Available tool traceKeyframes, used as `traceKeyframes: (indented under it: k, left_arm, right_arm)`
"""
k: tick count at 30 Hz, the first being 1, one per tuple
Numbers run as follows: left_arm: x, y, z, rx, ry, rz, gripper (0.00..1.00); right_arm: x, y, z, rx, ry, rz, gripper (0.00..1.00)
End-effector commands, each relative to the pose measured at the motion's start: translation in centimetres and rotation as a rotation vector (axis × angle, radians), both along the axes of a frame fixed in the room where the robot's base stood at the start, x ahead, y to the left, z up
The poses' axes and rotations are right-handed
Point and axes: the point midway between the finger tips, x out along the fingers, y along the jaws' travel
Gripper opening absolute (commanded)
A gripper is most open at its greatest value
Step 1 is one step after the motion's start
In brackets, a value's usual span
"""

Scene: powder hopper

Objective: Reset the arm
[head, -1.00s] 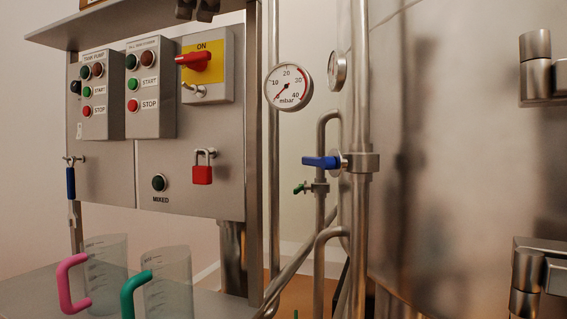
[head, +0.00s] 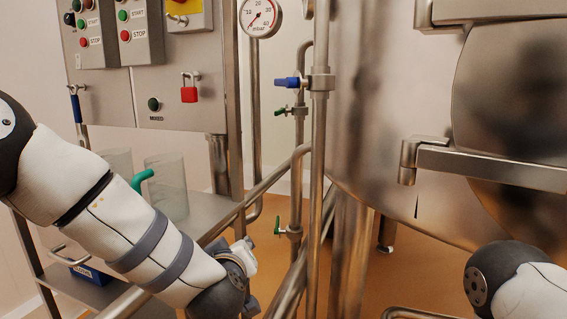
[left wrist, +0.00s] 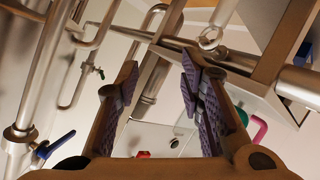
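My left arm (head: 130,230) comes in from the left in the head view and reaches down in front of the shelf. Its gripper is not clearly visible there. In the left wrist view my left gripper (left wrist: 160,85) has its two purple-padded fingers apart with nothing between them. Pipes and the bench lie beyond the fingers. Part of my right arm (head: 510,285) shows at the lower right of the head view. My right gripper is out of view.
The control panel (head: 105,95) with a red padlock (head: 189,94) stands at the left. A clear jug (head: 168,185) with a green handle sits on the shelf, partly behind my arm. Pipes with a blue valve (head: 288,82) stand mid-view. A large steel tank (head: 390,120) fills the right.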

Motion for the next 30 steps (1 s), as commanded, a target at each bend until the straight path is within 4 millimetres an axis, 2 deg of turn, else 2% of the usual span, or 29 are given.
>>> traceKeyframes:
  k: [1, 3, 5, 6, 8, 9, 11, 12, 15, 18, 19, 21, 23, 30]
  left_arm:
    - [-2.1, 0.6, -4.8, 0.041, 0.097, -0.046, 0.35]
    - [-5.7, 1.6, -10.8, 0.091, 0.233, -0.115, 0.35]
    - [-9.5, 2.6, -15.4, 0.125, 0.355, -0.172, 0.35]
    - [-12.2, 3.4, -18.1, 0.145, 0.437, -0.210, 0.35]
    - [-16.8, 4.6, -21.8, 0.170, 0.566, -0.263, 0.35]
    - [-20.1, 5.6, -23.9, 0.184, 0.654, -0.297, 0.35]
    - [-25.3, 7.0, -26.5, 0.200, 0.789, -0.347, 0.35]
    - [-28.8, 8.0, -27.7, 0.206, 0.878, -0.375, 0.35]
    - [-36.7, 10.3, -29.4, 0.215, 1.077, -0.436, 0.35]
    - [-42.3, 11.8, -29.5, 0.214, 1.221, -0.474, 0.35]
    - [-43.5, 12.1, -29.4, 0.213, 1.251, -0.482, 0.35]
    - [-45.2, 12.7, -29.3, 0.212, 1.298, -0.493, 0.35]
    - [-45.9, 12.8, -29.2, 0.210, 1.316, -0.497, 0.35]
    - [-45.9, 12.9, -29.2, 0.210, 1.316, -0.497, 0.35]
  right_arm:
    - [0.0, 0.0, 0.0, 0.000, -0.001, 0.000, 0.38]
    - [0.1, 0.0, 0.0, 0.000, -0.001, 0.000, 0.38]
    - [0.1, 0.0, 0.0, 0.000, -0.001, 0.000, 0.38]
    - [0.1, 0.0, 0.0, 0.000, -0.001, 0.001, 0.38]
    - [0.1, 0.0, 0.0, 0.000, -0.001, 0.000, 0.38]
    - [0.0, 0.0, 0.0, 0.000, -0.001, 0.000, 0.38]
    - [0.0, 0.0, 0.0, 0.000, -0.001, 0.000, 0.38]
    - [0.0, 0.0, 0.0, 0.000, -0.001, 0.000, 0.38]
    - [0.0, 0.0, 0.0, 0.000, -0.001, 0.000, 0.38]
    - [0.0, 0.0, 0.0, 0.000, -0.001, 0.000, 0.38]
    - [0.0, 0.0, 0.0, 0.000, -0.001, 0.000, 0.38]
    - [0.0, 0.0, 0.0, 0.000, -0.001, 0.000, 0.38]
    - [0.0, 0.0, 0.0, 0.000, -0.001, 0.000, 0.38]
    - [0.0, 0.0, 0.0, 0.000, -0.001, 0.000, 0.38]
